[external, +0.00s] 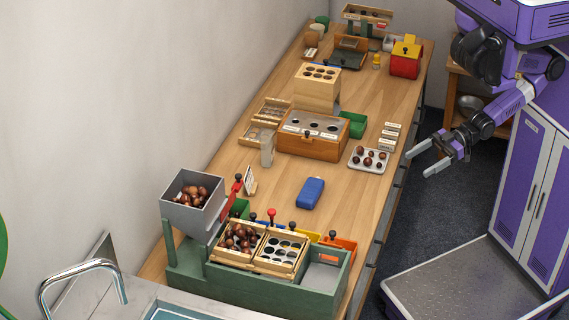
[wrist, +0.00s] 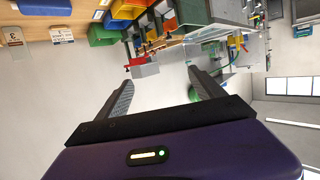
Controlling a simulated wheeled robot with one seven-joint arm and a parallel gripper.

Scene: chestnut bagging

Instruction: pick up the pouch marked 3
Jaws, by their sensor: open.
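A small pale, upright pouch (external: 267,152) stands on the table at the front left corner of the wooden box with the metal top. What seems to be the same pouch shows at the upper left edge of the wrist view (wrist: 14,40), with a small reddish mark that may be a 3; it is too small to read surely. My gripper (external: 419,164) is open and empty, off the table's right edge, well away from the pouch. In the wrist view its two fingers (wrist: 160,80) stand apart with nothing between them.
A blue case (external: 311,193) and a small sign (external: 250,181) lie nearer the front. Green rack (external: 230,283) holds chestnut crates.

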